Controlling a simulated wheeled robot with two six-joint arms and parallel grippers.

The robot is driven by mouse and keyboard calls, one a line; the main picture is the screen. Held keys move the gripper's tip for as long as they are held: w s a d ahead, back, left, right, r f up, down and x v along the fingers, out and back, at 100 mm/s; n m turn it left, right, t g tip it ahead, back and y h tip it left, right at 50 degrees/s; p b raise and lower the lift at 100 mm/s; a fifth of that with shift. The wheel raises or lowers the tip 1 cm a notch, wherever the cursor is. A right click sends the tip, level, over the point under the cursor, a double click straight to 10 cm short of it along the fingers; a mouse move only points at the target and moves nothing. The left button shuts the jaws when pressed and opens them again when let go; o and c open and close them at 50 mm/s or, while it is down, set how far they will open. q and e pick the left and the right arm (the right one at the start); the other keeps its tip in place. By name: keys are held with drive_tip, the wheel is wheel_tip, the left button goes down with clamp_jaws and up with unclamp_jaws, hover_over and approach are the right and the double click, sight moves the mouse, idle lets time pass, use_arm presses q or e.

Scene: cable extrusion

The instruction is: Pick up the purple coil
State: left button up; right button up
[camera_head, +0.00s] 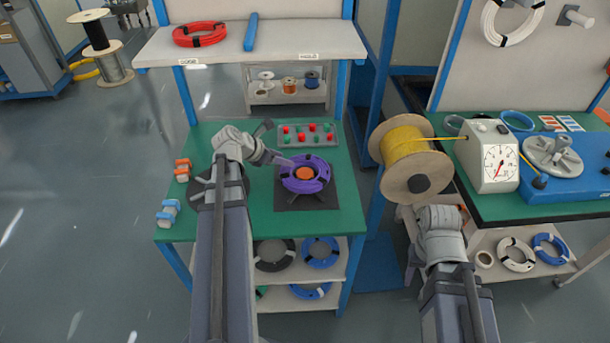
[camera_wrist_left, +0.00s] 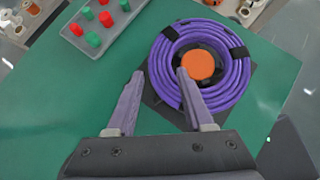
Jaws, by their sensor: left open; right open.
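The purple coil (camera_head: 304,173) lies flat on a dark square plate (camera_head: 308,203) on the green table, around an orange-topped hub (camera_head: 304,174). Black ties show on the coil in the left wrist view (camera_wrist_left: 239,77). My left gripper (camera_head: 277,160) is at the coil's left side in the head view. In the left wrist view my left gripper (camera_wrist_left: 160,85) is open, with its right finger over the coil's ring beside the hub and its left finger outside the coil. I cannot tell whether the fingers touch it. My right gripper is at the right arm's end (camera_head: 436,215), below the yellow spool, its fingers hardly visible.
A button panel (camera_head: 306,135) with red and green buttons sits behind the coil. Orange and blue clamps (camera_head: 168,212) stand at the table's left edge. A yellow cable spool (camera_head: 405,152) and a dial gauge (camera_head: 493,163) are at right. The table's front right is clear.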

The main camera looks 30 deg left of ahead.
use_arm(q)
drive_tip(key=b+x, duration=0.2)
drive_tip(key=x, duration=0.2)
drive_tip(key=shift+w+f, duration=0.1)
drive_tip(key=shift+w, duration=0.05)
clamp_jaws()
